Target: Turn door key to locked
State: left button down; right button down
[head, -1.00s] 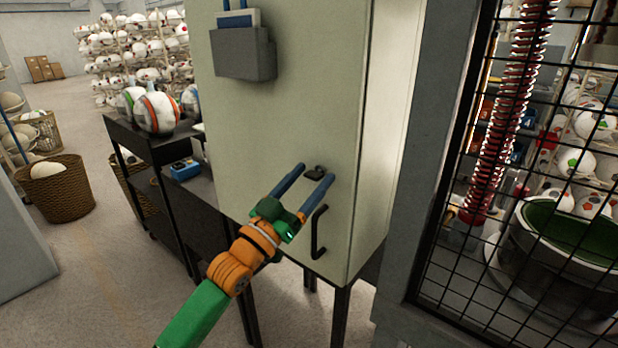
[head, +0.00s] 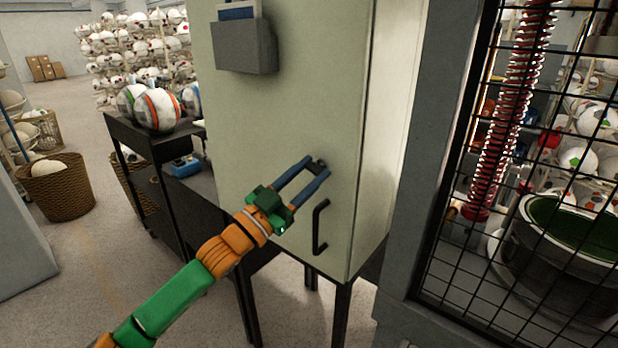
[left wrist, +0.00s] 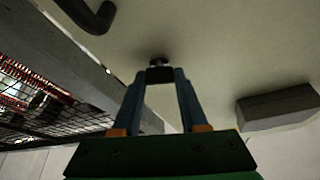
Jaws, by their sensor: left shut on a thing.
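The pale cabinet door (head: 270,120) fills the middle of the head view. A small dark key (head: 318,164) sticks out of it above the black bar handle (head: 320,228). My left gripper (head: 316,168) has its two blue fingers around the key and is shut on it. In the left wrist view the dark key head (left wrist: 159,74) sits between the fingertips, with a round lock piece (left wrist: 157,60) behind it on the door. The key's exact turn angle is hard to tell. My right gripper is in neither view.
A grey document holder (head: 245,47) is fixed on the upper door. A black cart (head: 160,150) with balls stands left of the cabinet. A wire mesh guard (head: 500,200) is to the right. Open floor lies at the lower left.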

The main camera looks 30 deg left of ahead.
pick_arm(q)
jog(key=m+g+h, duration=0.1)
jog(key=m, duration=0.3)
jog(key=shift+a+r+h, duration=0.1)
jog(key=shift+h, duration=0.3)
jog(key=m, duration=0.2)
jog(key=m+g+h+p, duration=0.1)
jog(key=m, duration=0.1)
jog(key=shift+r+m+g, duration=0.15)
jog(key=shift+m+g, duration=0.15)
jog(key=m+g+p, duration=0.1)
jog(key=m, duration=0.1)
jog(key=m+h+p, duration=0.1)
jog(key=m+p, duration=0.1)
jog(key=m, duration=0.1)
jog(key=shift+r+g, duration=0.1)
jog(key=shift+g, duration=0.3)
jog(key=shift+m+g+p, duration=0.6)
jog(key=shift+m+p, duration=0.25)
jog(key=shift+m, duration=0.75)
jog(key=shift+c, duration=2.2)
grip_release()
jog(key=shift+w+f, duration=0.1)
jog(key=shift+f, duration=0.1)
